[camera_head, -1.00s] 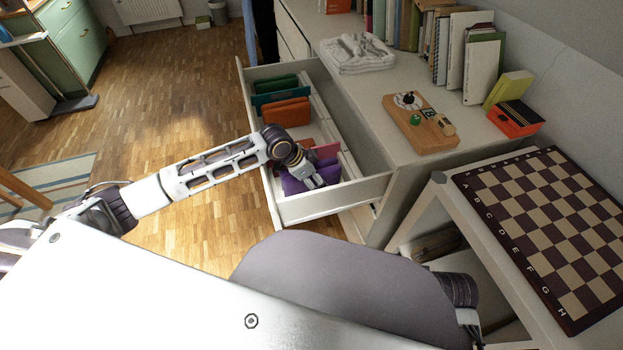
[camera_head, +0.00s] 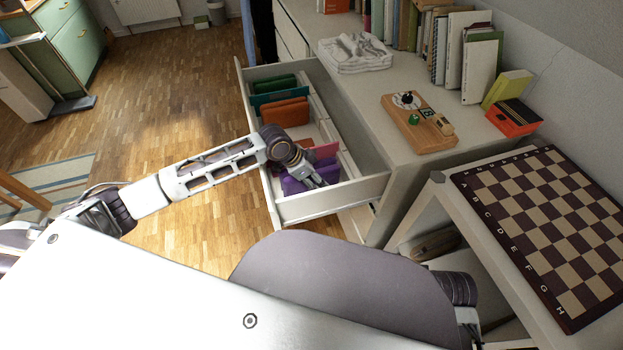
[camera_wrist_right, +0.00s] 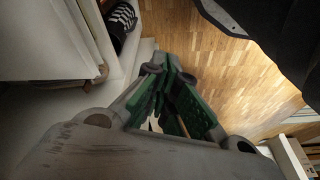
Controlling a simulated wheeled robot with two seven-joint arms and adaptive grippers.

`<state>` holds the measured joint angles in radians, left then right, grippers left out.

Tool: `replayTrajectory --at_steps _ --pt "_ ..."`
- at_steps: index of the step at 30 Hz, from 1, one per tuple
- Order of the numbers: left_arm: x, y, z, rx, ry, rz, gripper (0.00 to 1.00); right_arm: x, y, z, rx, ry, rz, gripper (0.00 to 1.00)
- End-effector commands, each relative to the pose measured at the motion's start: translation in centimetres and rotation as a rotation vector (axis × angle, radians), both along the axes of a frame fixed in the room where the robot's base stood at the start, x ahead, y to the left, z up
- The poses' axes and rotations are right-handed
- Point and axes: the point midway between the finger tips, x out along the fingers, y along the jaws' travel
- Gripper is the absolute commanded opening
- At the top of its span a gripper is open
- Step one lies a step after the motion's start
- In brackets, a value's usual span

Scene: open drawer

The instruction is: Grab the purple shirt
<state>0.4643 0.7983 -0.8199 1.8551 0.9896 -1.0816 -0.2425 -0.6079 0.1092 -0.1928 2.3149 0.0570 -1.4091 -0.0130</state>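The purple shirt (camera_head: 296,185) lies folded in the near end of the open drawer (camera_head: 330,204), in the head view. My left gripper (camera_head: 318,182) reaches down into the drawer at the shirt, with its fingers over and against the purple cloth. The fingertips are partly hidden, and I cannot tell whether they grip the cloth. My right gripper (camera_wrist_right: 170,78) shows in the right wrist view with green finger pads, away from the shirt. I see no object clearly held in it, and its opening is unclear.
Orange clothes (camera_head: 286,112), green clothes (camera_head: 275,84) and a pink-red item (camera_head: 325,151) share the drawer. The dresser top holds white folded cloth (camera_head: 355,55), a wooden toy board (camera_head: 418,123) and books. A chessboard (camera_head: 550,230) lies on a table at right. Floor at left is open.

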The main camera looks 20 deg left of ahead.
Motion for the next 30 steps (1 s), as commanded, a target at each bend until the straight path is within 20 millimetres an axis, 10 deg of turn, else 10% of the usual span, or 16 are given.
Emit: replayTrajectory --at_steps 20,30 --pt "0.1 0.0 0.5 0.001 -0.003 -0.001 0.3 0.0 0.0 -1.2 0.0 0.0 0.0 0.0" --pt "0.1 0.0 5.3 0.0 -0.003 0.0 0.3 0.1 -0.4 -2.9 -0.02 0.036 -0.002 0.0"
